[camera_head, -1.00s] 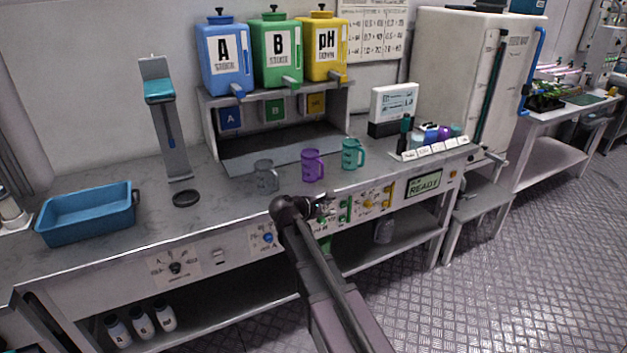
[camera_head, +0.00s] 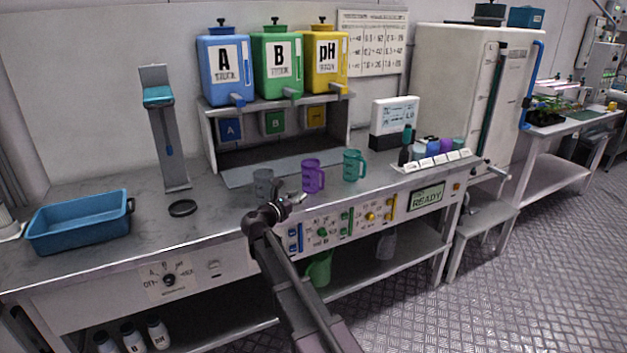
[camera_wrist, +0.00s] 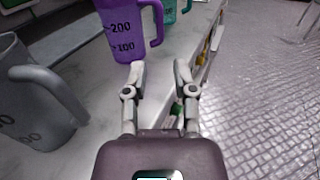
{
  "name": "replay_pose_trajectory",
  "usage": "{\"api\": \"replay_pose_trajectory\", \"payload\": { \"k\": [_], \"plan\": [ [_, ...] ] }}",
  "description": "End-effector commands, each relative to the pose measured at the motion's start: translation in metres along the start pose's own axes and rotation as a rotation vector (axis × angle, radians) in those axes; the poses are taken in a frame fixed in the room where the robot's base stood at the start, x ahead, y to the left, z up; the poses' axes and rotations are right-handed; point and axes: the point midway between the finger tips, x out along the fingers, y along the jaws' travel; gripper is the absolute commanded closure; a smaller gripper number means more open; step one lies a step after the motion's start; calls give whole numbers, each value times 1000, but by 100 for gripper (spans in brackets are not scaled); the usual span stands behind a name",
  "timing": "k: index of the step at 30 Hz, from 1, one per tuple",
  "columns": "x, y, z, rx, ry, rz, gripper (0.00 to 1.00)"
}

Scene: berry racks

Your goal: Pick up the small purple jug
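The small purple jug (camera_head: 313,176) stands upright on the bench top, between a grey jug (camera_head: 263,184) and a teal jug (camera_head: 354,165). My gripper (camera_head: 292,199) is at the bench's front edge, in front of the purple jug and low near it. In the wrist view the purple jug (camera_wrist: 122,33) is ahead, its handle facing right, its top cut off by the frame. My gripper (camera_wrist: 159,72) shows two parted fingers with nothing between them. The left fingertip appears near the jug's base; contact cannot be told. The grey jug (camera_wrist: 35,100) is close at left, its handle toward my fingers.
A dispenser rack (camera_head: 213,160) with blue, green and yellow tanks stands behind the jugs. A blue tub (camera_head: 80,235) and a black disc (camera_head: 183,208) lie to the left. A row of small coloured items (camera_head: 432,148) is at right. The bench front carries a control panel (camera_head: 345,222).

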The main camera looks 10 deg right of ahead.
Motion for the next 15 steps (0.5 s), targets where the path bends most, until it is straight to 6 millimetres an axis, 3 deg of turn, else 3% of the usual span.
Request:
{"api": "replay_pose_trajectory", "payload": {
  "k": [5,15],
  "plan": [
    [15,0,0,1,1,-2,65],
    [64,1,0,1,1,-3,65]
  ]
}}
